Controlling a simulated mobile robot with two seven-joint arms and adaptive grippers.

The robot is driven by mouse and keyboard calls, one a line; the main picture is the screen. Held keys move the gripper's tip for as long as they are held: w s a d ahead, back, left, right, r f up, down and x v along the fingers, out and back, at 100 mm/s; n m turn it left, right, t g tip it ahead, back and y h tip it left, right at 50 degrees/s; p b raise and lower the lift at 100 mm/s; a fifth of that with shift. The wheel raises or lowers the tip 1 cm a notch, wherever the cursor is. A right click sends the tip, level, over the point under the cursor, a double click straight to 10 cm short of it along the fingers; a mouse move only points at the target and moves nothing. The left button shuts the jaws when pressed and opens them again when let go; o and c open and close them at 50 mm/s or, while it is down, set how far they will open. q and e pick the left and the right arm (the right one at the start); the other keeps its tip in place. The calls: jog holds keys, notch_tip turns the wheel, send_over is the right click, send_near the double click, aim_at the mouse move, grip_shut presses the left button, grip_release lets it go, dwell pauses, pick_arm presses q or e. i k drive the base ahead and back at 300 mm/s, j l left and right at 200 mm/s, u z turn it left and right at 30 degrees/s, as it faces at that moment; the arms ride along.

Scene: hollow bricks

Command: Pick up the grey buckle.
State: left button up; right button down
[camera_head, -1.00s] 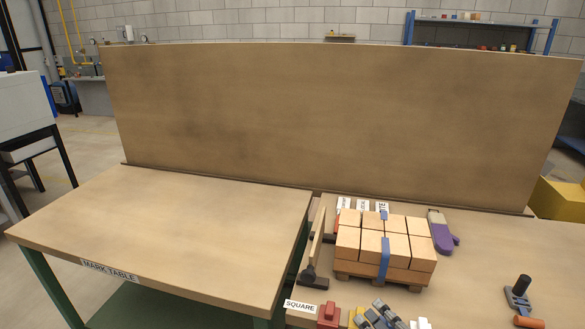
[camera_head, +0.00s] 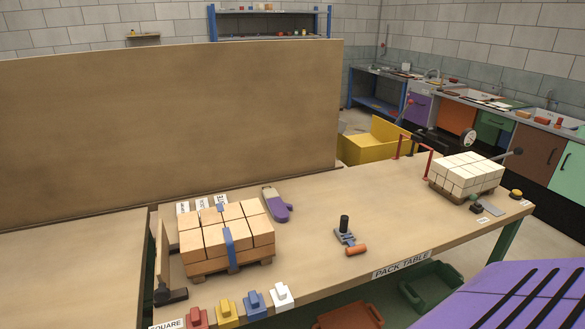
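I cannot pick out a grey buckle for certain. A small grey-blue item with an upright black handle (camera_head: 345,232) lies on the pack table (camera_head: 310,200), and an orange cylinder (camera_head: 356,250) is beside it. Along the front edge stand small coloured pieces: red (camera_head: 197,318), yellow (camera_head: 228,314), blue (camera_head: 255,306) and white (camera_head: 281,296). None of them looks grey. Neither of my grippers is in view.
A strapped brick stack (camera_head: 205,243) stands on a pallet at left, with a purple mitt-like item (camera_head: 278,206) behind it. Pale bricks (camera_head: 467,174) stand at the far right end. A purple slotted shape fills the lower right; I cannot tell what it is.

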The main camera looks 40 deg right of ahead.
aim_at(342, 233)
jog(key=z, duration=0.4)
jog(key=l+z, duration=0.1)
jog(key=z, duration=0.25)
jog(key=l+z, duration=0.1)
jog(key=z, duration=0.7)
